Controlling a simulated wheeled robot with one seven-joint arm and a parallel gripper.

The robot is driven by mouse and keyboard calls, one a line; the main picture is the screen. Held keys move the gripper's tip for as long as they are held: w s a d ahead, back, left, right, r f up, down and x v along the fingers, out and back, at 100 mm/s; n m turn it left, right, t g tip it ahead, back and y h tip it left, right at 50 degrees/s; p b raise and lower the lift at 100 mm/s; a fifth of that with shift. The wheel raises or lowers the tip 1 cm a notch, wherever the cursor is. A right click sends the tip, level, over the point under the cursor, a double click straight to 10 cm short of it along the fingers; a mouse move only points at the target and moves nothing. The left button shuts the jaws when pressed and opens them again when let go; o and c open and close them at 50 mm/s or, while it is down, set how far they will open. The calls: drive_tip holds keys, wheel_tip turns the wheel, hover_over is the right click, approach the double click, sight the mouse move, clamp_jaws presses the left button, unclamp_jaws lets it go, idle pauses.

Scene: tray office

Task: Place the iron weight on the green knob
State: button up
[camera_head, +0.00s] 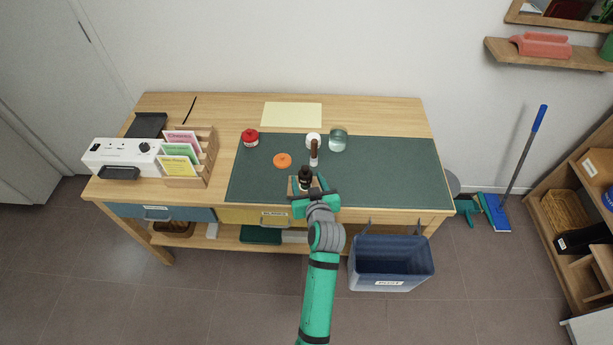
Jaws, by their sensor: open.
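A small dark object (305,174), which may be the iron weight, stands upright on a small brown base at the front of the green desk mat (385,170). My gripper (308,187) is open at the mat's front edge, right at this dark object. I cannot tell whether the fingers touch it, and the gripper partly hides its base. I cannot make out a green knob. An orange round piece (282,160) lies on the mat to the left, and a red round-topped item (250,138) sits farther back.
Behind the dark object are a brown-handled item (314,152), a white round item (313,138) and a glass jar (338,139). A card rack (205,160) and white socket box (120,155) stand left. The mat's right side is clear. A blue bin (390,265) stands below.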

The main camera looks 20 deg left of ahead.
drive_tip(key=v, duration=0.8)
drive_tip(key=s+d+f+m+t+h, duration=0.1)
drive_tip(key=s+d+f+m+h, duration=0.1)
drive_tip(key=s+d+f, duration=0.5)
drive_tip(key=s+d+m+t+h, duration=0.15)
drive_tip(key=s+d, duration=0.25)
drive_tip(key=s, duration=0.7)
drive_tip(key=s+d+r+m+h, duration=0.1)
drive_tip(key=s+r, duration=0.2)
drive_tip(key=s, duration=0.5)
drive_tip(key=s+d+r+m+t+h, duration=0.1)
drive_tip(key=s+d+r+h, duration=0.1)
drive_tip(key=s, duration=0.7)
drive_tip(key=shift+s+d+r, duration=0.25)
drive_tip(key=shift+s+r, duration=0.05)
drive_tip(key=shift+r, duration=0.55)
